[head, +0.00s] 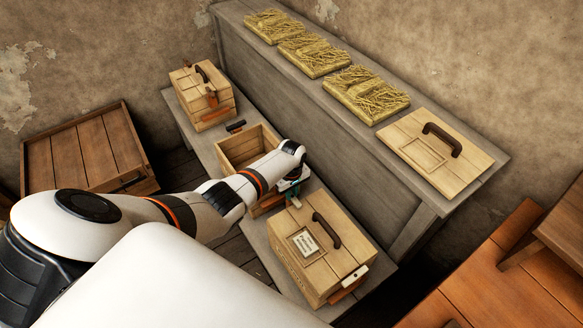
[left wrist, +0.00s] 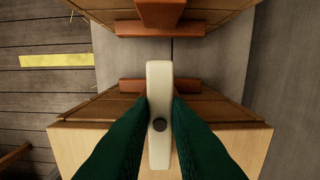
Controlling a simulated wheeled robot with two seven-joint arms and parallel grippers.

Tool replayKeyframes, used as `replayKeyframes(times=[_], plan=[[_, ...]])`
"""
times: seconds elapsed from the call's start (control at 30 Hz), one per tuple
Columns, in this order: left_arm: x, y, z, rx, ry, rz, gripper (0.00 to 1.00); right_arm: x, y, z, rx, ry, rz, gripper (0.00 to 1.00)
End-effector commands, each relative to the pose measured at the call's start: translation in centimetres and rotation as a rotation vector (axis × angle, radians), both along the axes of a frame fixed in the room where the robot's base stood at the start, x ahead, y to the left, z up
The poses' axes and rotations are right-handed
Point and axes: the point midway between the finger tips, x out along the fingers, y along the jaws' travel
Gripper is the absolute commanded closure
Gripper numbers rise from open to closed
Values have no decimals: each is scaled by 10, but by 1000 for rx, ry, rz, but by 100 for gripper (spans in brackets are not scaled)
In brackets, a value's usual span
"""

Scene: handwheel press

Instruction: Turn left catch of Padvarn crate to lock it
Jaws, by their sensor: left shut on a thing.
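The labelled crate, which I take to be the Padvarn crate (head: 318,262), stands closed on the low bench, with a dark lid handle and a white label too small to read. Its lid edge (left wrist: 85,150) shows in the left wrist view. The left catch (left wrist: 159,80) is a cream bar with a dark round pivot, reaching out past the lid edge over a red-brown side grip. My left gripper (head: 293,196) is at the crate's far end, its green fingers (left wrist: 160,103) shut on both sides of the catch. A cream catch (head: 355,276) shows at the near end. My right gripper is not in view.
An open crate (head: 228,150) stands close behind the labelled crate, with a narrow gap between them. A closed crate (head: 187,82) is at the bench's far end. The higher shelf (head: 330,125) holds straw-covered pads (head: 366,94) and a loose lid (head: 420,150).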

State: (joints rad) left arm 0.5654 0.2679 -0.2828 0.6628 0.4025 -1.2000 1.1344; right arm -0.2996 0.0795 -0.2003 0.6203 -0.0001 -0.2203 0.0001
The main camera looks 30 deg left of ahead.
Motion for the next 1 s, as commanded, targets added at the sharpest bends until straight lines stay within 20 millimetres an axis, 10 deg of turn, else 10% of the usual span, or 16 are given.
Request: replayKeyframes(times=[0.47, 0.5, 0.6, 1.0], plan=[[2, 2, 2, 3, -6, 15, 100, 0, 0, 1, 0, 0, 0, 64], [2, 2, 2, 3, -6, 15, 79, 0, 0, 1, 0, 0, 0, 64], [2, 2, 2, 3, -4, 14, 63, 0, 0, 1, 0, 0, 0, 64], [1, 1, 8, 1, -4, 12, 62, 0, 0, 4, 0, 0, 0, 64]])
